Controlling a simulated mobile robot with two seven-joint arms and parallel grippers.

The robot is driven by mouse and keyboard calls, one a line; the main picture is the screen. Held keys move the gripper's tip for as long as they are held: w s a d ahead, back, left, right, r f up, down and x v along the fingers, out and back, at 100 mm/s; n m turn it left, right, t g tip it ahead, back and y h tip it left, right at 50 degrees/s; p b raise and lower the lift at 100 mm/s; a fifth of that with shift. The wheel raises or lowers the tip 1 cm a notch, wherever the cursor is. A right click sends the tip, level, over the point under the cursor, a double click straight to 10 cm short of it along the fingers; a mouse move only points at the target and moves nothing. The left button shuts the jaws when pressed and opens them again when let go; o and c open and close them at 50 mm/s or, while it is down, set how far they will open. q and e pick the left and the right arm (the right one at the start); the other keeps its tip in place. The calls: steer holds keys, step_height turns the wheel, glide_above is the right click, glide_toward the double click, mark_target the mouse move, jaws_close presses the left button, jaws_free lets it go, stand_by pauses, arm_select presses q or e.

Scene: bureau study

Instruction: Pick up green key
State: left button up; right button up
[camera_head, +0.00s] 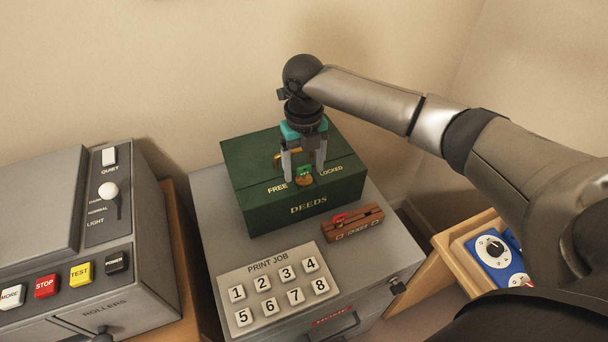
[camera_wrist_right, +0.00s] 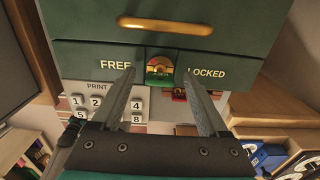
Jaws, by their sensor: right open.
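The green key (camera_head: 305,170) is at the round brass lock (camera_head: 304,181) on the front of the dark green DEEDS box (camera_head: 250,212), between the words FREE and LOCKED. In the right wrist view the green key (camera_wrist_right: 159,68) shows small in front of the brass plate. My right gripper (camera_head: 304,176) points down at the box front with its two fingers apart, one on each side of the key. In the wrist view the fingers (camera_wrist_right: 158,74) are also spread, with nothing held between them. My left gripper is not in view.
The box stands on a grey cabinet (camera_head: 215,235) with a numbered PRINT JOB panel (camera_head: 277,285). A wooden block (camera_head: 360,228) with a red piece (camera_head: 340,218) lies right of the panel. A grey machine (camera_head: 130,275) stands left. An open wooden drawer (camera_head: 455,262) is at right.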

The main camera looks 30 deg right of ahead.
steer(key=shift+f, duration=0.45)
jaws_close()
stand_by(0.3)
